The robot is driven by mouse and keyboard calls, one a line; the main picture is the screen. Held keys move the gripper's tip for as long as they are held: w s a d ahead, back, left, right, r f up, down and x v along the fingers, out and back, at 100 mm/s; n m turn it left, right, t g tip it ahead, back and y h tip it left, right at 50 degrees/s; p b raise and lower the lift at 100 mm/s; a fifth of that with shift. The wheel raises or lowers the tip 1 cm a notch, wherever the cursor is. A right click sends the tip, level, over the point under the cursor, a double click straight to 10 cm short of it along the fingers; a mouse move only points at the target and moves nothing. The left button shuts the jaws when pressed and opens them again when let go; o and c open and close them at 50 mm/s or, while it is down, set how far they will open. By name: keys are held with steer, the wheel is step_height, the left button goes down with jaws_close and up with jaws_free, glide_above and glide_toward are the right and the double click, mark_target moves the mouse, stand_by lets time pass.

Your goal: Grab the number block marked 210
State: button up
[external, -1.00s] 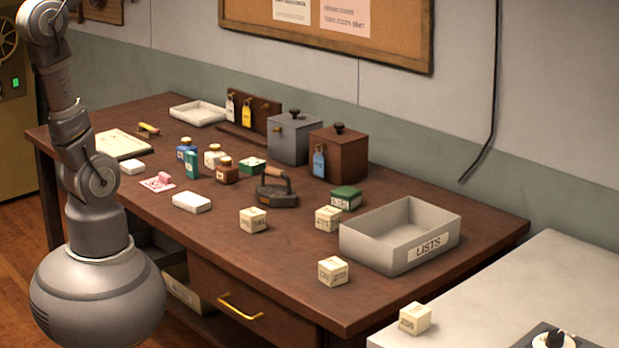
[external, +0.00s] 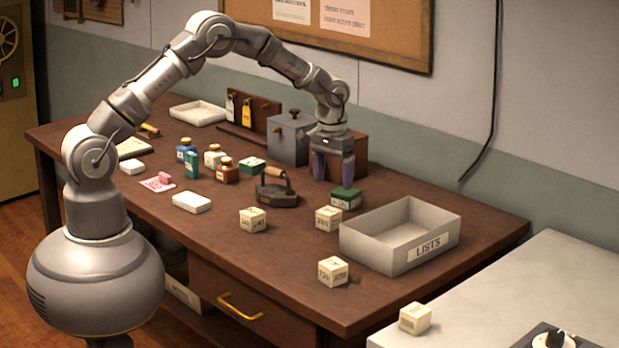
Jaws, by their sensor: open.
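Several small cream number blocks stand apart from each other. One block (external: 253,220) is at the middle of the brown table, one (external: 328,218) is to its right, and one (external: 333,271) is near the front edge. Another block (external: 415,319) stands on the pale counter. Their printed numbers are too small to read surely, so I cannot tell which is 210. My gripper (external: 333,181) is open, pointing down with nothing between its fingers. In the picture it is above the second block, over the dark green box (external: 346,199), and partly hides the brown canister.
A grey LISTS tray (external: 365,250) stands right of the blocks. A flat iron (external: 277,190) is left of the gripper. The table front around the blocks is clear.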

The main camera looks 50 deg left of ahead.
mark_target(329, 210)
steer(key=f, duration=0.2)
steer(key=s+f, duration=0.1)
steer(key=f, duration=0.1)
steer(key=shift+d+f+b, duration=0.1)
steer(key=shift+f+b, duration=0.05)
steer(key=shift+b, duration=0.25)
steer(key=f, duration=0.1)
steer(key=f+b, duration=0.1)
steer(key=f, duration=0.1)
steer(key=f+b, duration=0.1)
steer(key=f, duration=0.1)
steer(key=shift+s+f, duration=0.25)
steer(key=shift+r, duration=0.1)
steer(key=c, duration=1)
steer(key=shift+c, duration=0.2)
steer(key=shift+r, duration=0.1)
